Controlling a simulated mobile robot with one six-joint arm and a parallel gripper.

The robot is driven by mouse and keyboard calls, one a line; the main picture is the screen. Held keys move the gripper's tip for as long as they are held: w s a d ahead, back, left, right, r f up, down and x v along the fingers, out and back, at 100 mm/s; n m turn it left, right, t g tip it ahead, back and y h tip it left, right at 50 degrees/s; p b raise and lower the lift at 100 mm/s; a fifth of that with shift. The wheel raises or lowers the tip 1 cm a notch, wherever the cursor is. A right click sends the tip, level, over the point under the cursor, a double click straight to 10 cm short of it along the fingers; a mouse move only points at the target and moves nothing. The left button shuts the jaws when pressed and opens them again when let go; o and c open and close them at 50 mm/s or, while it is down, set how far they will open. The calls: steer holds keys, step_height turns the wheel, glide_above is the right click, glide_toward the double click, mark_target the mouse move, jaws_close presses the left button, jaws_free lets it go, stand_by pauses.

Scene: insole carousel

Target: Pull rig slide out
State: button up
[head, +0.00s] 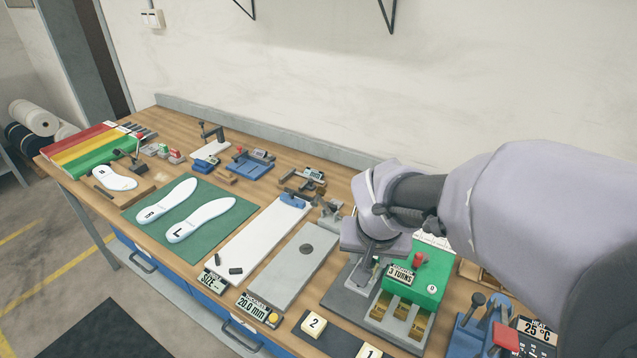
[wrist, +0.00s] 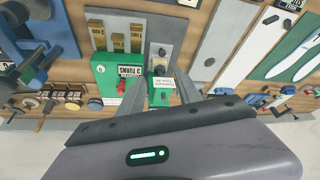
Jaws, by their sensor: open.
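The rig shows in the head view as a green housing (head: 428,283) with a "3 TURNS" display (head: 400,275), a red knob and a grey base with brass blocks (head: 408,312). The wrist view shows the green housing (wrist: 113,72) and, beside it, a grey plate (wrist: 168,35) with a dark round knob and a small green block (wrist: 160,84) bearing a white label. I cannot tell for certain which part is the slide. In the head view my wrist hides part of the rig.
Number tiles (head: 314,323) are in front. A blue fixture with a red part (head: 505,338) stands to the right. The wall is close behind.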

steer(key=b+x, duration=0.2)
steer(key=x, duration=0.4)
steer(key=b+x, duration=0.2)
steer(key=x, duration=0.4)
steer(key=b+x, duration=0.2)
steer(key=x, duration=0.4)
steer(key=shift+a, duration=0.4)
steer(key=shift+c, duration=0.4)
jaws_close()
